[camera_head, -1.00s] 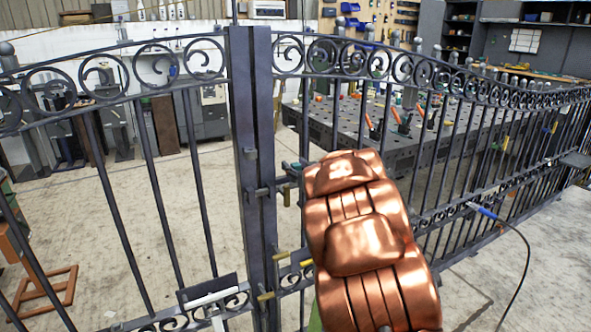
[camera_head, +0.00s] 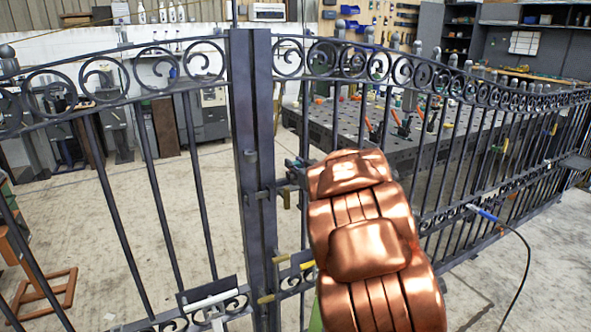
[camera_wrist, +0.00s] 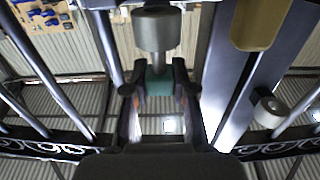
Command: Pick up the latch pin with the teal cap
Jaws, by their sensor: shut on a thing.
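The teal cap (camera_wrist: 159,85) of the latch pin shows in the middle of the wrist view. A grey metal cylinder (camera_wrist: 155,28) with a thinner shaft lies in line with it, above it in the picture. My gripper (camera_wrist: 160,76) is shut on the teal cap, with one dark finger on each side. In the head view my copper-coloured arm hides most of the gripper and the cap, beside the gate's centre posts. I cannot tell how far the pin sits in its holder.
The dark iron gate (camera_head: 252,150) with scrollwork spans the head view. Yellow-ended pieces (camera_head: 266,299) stick out low on its posts. A blue-handled tool with a black cable (camera_head: 483,212) hangs at the right. A metal worktable (camera_head: 340,128) stands behind the gate.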

